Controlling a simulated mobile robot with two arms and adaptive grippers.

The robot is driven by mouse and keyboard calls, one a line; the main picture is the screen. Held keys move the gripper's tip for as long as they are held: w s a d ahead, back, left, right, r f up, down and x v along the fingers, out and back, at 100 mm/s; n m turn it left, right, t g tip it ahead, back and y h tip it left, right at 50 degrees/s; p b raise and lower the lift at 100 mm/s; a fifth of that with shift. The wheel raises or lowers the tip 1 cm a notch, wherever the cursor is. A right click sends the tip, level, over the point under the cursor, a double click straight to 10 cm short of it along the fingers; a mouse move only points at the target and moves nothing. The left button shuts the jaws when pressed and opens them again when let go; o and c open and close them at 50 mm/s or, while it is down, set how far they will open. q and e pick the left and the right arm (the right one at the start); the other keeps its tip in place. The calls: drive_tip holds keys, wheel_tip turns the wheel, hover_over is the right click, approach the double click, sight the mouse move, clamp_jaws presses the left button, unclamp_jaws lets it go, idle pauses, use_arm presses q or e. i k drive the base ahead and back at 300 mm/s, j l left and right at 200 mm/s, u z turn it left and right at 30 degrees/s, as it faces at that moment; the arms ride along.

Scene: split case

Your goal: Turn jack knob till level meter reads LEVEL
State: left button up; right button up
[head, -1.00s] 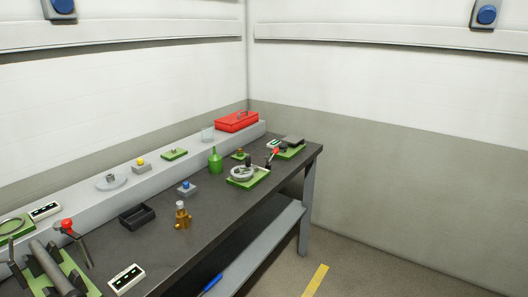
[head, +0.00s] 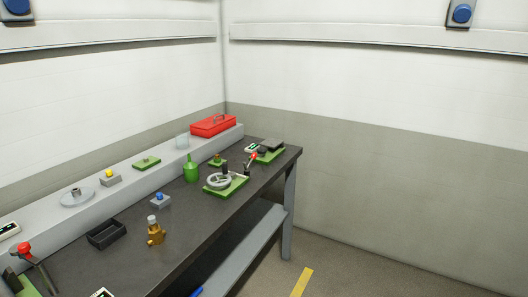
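I cannot tell for sure which part is the jack knob. A brass fitting with a grey top (head: 155,232) stands upright on the dark bench top. A green base with a grey handwheel (head: 219,181) sits farther along the bench. White meter boxes with dark faces show at the left edge (head: 8,230), at the bottom edge (head: 102,294) and, smaller, near the far end (head: 252,148). Their readings are too small to make out. Neither of my grippers is in view.
The bench (head: 200,222) holds a black tray (head: 107,234), a blue-button box (head: 160,201), a green bottle (head: 191,168) and a red-knobbed lever (head: 25,249). A red toolbox (head: 213,125) sits on the raised back ledge. Floor right of the bench is clear.

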sight(262, 151)
drive_tip(key=i+j, duration=0.1)
drive_tip(key=i, duration=0.6)
drive_tip(key=i+j, duration=0.1)
drive_tip(key=i, duration=0.6)
